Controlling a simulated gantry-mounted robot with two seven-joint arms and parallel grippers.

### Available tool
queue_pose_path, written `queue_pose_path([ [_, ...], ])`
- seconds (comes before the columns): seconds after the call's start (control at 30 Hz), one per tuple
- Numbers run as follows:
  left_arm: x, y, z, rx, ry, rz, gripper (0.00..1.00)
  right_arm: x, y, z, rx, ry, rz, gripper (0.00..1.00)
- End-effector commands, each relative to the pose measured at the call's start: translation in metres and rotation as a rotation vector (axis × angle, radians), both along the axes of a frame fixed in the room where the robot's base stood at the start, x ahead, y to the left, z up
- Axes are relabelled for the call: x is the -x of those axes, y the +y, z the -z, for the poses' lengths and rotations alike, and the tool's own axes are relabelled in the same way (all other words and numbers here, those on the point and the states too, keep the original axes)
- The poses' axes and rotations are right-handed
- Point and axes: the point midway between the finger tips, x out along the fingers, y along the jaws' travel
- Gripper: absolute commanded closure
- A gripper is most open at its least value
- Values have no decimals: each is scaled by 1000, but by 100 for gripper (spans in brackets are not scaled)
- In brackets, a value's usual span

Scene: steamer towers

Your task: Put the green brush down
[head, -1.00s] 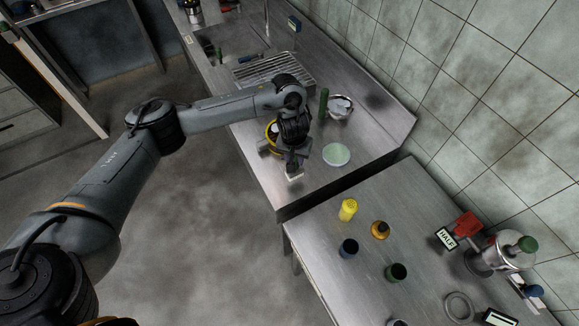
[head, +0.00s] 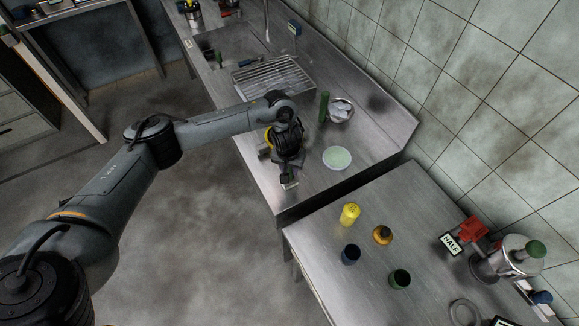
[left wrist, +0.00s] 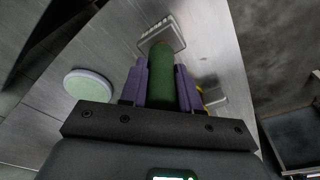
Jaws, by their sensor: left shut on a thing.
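The green brush (left wrist: 162,78) is between the purple fingers of my left gripper (left wrist: 160,88) in the left wrist view. My left gripper is shut on its green handle. The brush's pale rectangular head (left wrist: 162,35) sticks out past the fingertips, over the steel counter. Whether the head touches the counter, I cannot tell. In the head view, my left gripper (head: 288,174) points down near the counter's front corner, and the brush is mostly hidden by the wrist. My right gripper is not in view.
A round pale green dish (head: 337,158) lies right of my gripper. Behind it stand a green cylinder (head: 324,106) and a metal bowl (head: 341,110). A yellow object (head: 269,136) is partly hidden by my wrist. A wire rack (head: 272,78) lies farther back. Shakers stand on the nearer table (head: 330,243).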

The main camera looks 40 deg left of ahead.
Motion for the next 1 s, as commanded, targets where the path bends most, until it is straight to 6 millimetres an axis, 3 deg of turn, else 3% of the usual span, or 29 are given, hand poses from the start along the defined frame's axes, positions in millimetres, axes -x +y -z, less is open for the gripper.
queue_pose_path([
  [0.07, 0, 0, 2, 0, 1, 0, 100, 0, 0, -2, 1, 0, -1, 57],
  [0.1, 0, 0, 2, 0, 1, 0, 64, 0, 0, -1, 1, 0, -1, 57],
  [0.23, 0, 0, 2, 0, 0, 0, 44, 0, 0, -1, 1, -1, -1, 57],
  [0.67, 0, 0, -6, 0, -1, 0, 43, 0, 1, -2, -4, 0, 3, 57],
  [0.87, 3, -2, -35, 1, -3, 1, 43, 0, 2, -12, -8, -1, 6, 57],
  [1.0, 6, -3, -66, 0, -3, 1, 43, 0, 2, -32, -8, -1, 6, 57],
])
